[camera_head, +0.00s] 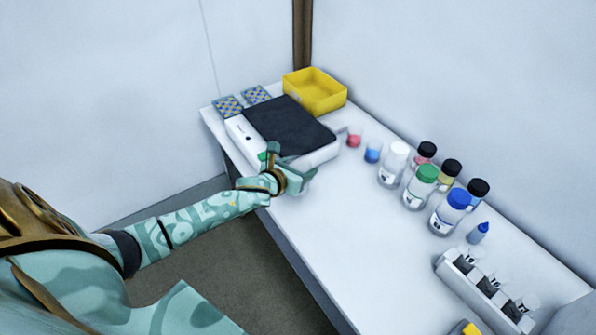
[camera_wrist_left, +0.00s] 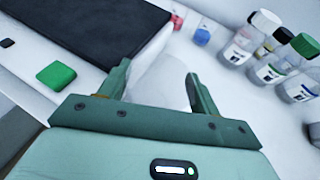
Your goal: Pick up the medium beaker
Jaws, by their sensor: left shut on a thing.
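My left gripper (camera_head: 291,164) is over the table beside the near side of the black-topped device. In the left wrist view its two fingers (camera_wrist_left: 160,82) stand apart with a clear, colourless beaker (camera_wrist_left: 163,84) between them, and the gripper is shut on it. The beaker is faint and partly hidden by the fingers, so its rim and base are hard to make out. I cannot tell whether its base touches the table. My right gripper is not in view.
The black-topped device (camera_head: 290,127) stands close to the gripper. Small red (camera_head: 354,139) and blue (camera_head: 373,153) beakers stand behind it. Several capped bottles (camera_head: 420,187) line the wall side, with a vial rack (camera_head: 485,290) nearer. A yellow tray (camera_head: 315,91) is at the back. The front table middle is clear.

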